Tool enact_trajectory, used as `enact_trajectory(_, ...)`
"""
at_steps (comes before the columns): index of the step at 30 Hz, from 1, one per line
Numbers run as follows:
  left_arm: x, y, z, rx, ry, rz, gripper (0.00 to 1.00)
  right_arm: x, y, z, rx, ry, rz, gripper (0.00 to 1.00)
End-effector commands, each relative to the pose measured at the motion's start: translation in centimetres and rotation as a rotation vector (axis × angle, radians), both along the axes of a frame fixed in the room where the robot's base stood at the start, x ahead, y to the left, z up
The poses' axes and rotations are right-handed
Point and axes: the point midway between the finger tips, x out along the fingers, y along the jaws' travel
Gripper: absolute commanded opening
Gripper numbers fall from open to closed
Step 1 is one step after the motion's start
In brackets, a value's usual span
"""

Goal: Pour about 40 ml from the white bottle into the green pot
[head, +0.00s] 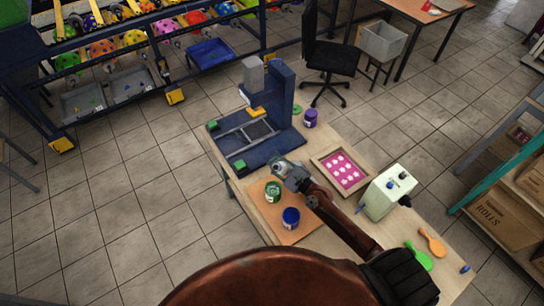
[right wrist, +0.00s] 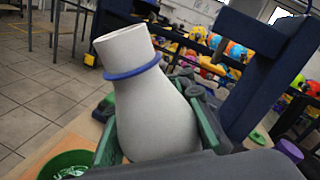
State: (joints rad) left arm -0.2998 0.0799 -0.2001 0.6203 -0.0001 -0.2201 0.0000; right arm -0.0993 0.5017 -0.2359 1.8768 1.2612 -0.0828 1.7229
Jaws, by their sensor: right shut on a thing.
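My right gripper (head: 281,167) is above the near side of the workbench, close to the green pot (head: 273,192). In the right wrist view its green-padded fingers are shut around the body of the white bottle (right wrist: 152,118). The bottle has a blue ring below its mouth and leans to the left in that view. In the head view the gripper mostly hides the bottle. The green pot stands on an orange-brown board and also shows at the lower left of the right wrist view (right wrist: 68,163). No liquid stream is visible. My left gripper is not in view.
A blue pot (head: 291,218) stands on the board (head: 262,216) near the green one. A dark blue press (head: 284,95) stands behind, with a purple pot (head: 310,118) beside it. A framed pink screen (head: 325,163) and a pale green box (head: 389,191) lie to the right.

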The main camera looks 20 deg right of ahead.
Motion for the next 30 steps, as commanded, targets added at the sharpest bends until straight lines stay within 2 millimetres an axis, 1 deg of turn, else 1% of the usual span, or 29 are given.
enact_trajectory(8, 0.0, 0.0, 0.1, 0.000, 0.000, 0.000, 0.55, 0.0, 0.1, 0.0, 0.017, 0.008, -0.001, 0.00)
enact_trajectory(13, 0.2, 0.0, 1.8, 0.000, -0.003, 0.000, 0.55, -0.4, 0.9, 0.5, 0.177, 0.078, -0.001, 0.00)
enact_trajectory(17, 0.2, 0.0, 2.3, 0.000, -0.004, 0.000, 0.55, -0.6, 1.4, 0.4, 0.268, 0.119, 0.000, 0.00)
enact_trajectory(26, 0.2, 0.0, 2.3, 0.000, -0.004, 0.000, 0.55, -0.6, 1.5, 0.2, 0.285, 0.128, 0.001, 0.00)
enact_trajectory(30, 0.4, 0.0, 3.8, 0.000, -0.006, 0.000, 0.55, -0.9, 2.1, 1.1, 0.369, 0.163, 0.000, 0.00)
